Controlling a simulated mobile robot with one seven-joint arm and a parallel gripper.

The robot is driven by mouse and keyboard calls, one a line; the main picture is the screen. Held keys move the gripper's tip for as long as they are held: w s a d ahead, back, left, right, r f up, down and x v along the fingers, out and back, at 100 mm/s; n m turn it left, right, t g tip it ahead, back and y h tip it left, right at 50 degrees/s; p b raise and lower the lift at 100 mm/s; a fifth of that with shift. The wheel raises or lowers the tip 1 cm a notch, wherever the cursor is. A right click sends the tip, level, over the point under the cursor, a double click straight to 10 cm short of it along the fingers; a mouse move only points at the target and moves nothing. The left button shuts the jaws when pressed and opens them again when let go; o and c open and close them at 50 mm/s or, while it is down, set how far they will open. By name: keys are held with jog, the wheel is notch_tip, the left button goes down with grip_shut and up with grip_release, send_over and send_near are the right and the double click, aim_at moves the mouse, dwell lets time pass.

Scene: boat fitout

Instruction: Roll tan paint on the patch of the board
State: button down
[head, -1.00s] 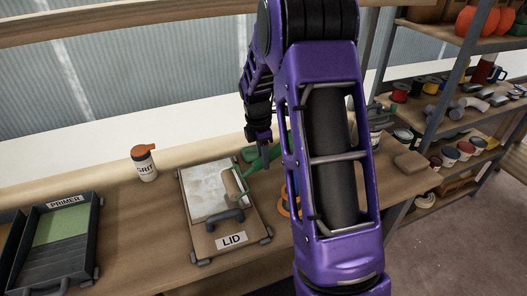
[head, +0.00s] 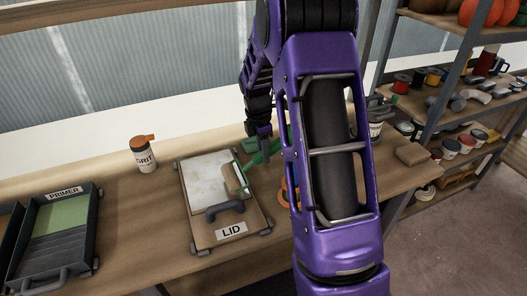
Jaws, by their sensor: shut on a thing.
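The board (head: 251,239) labelled LID lies on the bench, with a dark handle (head: 225,210) near its front. Its pale whitish patch (head: 207,180) covers the far part; I see no clear tan on it. A paint roller with a tan sleeve (head: 233,178) and a green frame and handle (head: 262,156) is at the patch's right edge. I cannot tell whether the sleeve touches the surface. My gripper (head: 263,136) is shut on the roller's handle, just right of the patch's far corner. My arm hides part of the handle.
A tray labelled PRIMER (head: 84,230) with green paint stands at the left, with part of another tray (head: 8,232) beside it. A GRIT bottle (head: 145,158) stands behind the board's left side. An orange ring-shaped thing (head: 284,194) is partly hidden by my arm. Shelves (head: 444,75) stand at the right.

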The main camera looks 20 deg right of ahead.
aim_at(271, 154)
jog(key=shift+f+b, duration=0.55)
jog(key=shift+f, duration=0.45)
jog(key=shift+d+r+p, duration=0.15)
jog(key=shift+d+p, duration=0.15)
jog(key=shift+d, duration=0.95)
jog(key=shift+a, duration=1.25)
